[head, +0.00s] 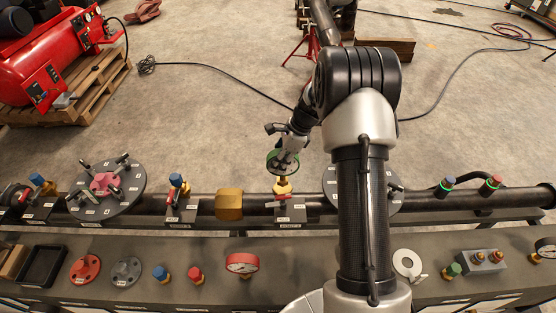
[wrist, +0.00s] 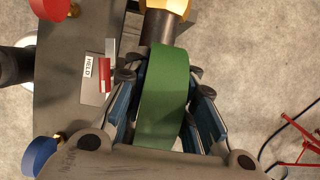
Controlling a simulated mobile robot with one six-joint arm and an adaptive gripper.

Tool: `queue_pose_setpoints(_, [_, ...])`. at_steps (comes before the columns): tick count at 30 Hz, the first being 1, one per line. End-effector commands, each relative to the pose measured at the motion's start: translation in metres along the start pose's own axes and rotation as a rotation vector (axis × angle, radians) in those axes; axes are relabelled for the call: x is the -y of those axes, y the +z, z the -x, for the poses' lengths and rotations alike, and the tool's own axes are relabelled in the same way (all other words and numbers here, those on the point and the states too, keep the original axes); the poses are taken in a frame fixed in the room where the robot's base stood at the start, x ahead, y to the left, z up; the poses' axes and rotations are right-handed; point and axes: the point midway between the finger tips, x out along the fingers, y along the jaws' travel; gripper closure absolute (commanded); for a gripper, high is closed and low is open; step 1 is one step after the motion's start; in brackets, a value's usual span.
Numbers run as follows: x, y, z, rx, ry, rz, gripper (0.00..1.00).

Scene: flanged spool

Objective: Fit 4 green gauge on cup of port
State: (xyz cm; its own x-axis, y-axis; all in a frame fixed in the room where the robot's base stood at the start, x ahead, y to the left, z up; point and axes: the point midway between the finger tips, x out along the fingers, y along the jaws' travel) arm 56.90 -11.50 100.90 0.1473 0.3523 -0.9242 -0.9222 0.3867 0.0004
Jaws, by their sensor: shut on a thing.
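The green gauge (head: 271,167) is a short round body, held in my gripper (head: 284,160) above the dark pipe. It also shows in the wrist view (wrist: 165,95), large and side-on between the blue-padded fingers (wrist: 163,110). Directly under it in the head view is a brass piece (head: 282,187) above a port block (head: 290,212) with a red lever (head: 282,196). I cannot tell whether this brass is the port's cup or the gauge's stem, or whether they touch. The gauge's face is hidden.
On the pipe stand a brass collar (head: 229,204), a blue-topped fitting (head: 177,181) and a grey disc (head: 105,190) at left. My arm covers part of another disc.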

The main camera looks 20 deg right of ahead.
Motion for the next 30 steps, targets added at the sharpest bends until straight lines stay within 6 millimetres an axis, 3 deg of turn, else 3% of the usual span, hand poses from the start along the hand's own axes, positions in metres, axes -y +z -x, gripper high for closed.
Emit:
queue_pose_setpoints(4, [0.001,-0.005,-0.012,0.000,-0.002,0.001,1.00])
queue_pose_setpoints(17, [0.000,-0.005,-0.013,0.001,-0.001,0.001,1.00])
queue_pose_setpoints(30, [0.000,-0.011,-0.027,0.001,0.000,0.000,1.00])
